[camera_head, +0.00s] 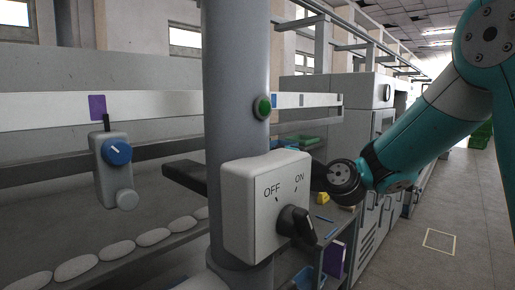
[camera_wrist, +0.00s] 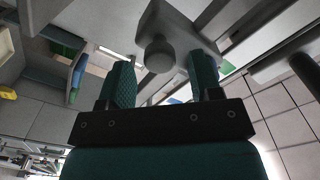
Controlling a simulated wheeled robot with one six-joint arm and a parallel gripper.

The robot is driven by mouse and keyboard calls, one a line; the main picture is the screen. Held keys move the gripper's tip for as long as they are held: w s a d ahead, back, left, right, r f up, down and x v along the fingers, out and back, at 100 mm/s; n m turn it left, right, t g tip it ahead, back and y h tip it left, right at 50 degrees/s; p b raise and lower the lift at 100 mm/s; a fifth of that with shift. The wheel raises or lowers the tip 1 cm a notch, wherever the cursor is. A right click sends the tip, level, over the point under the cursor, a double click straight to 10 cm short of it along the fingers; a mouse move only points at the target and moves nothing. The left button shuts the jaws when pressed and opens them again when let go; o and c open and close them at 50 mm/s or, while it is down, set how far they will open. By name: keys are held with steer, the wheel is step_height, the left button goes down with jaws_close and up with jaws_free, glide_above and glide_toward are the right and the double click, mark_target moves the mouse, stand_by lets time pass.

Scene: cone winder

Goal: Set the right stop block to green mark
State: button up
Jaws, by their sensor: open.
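In the wrist view my gripper (camera_wrist: 160,78) is open, its two green ridged fingers apart. A grey block (camera_wrist: 185,25) with a round grey knob (camera_wrist: 158,55) is just beyond the fingertips. The knob lies between the finger lines, and I see no clear grip on it. This appears to be the right stop block; in the head view it is hidden behind the column and switch box. My gripper is hidden there too. Another stop block (camera_head: 112,172), with a blue dial and grey knob, hangs under a purple mark (camera_head: 97,107).
A grey column (camera_head: 236,60) with a green button (camera_head: 262,107) and an OFF/ON switch box (camera_head: 262,205) stands in front of the pale rail (camera_head: 45,112). Pale oval pieces (camera_head: 115,249) line the lower left.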

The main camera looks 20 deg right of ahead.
steer(key=shift+p+x, duration=0.5)
steer(key=shift+x, duration=0.95)
jaws_close()
steer(key=shift+s+a+f+b, duration=0.15)
steer(key=shift+s+a+b, duration=0.1)
steer(key=shift+b, duration=0.45)
jaws_free()
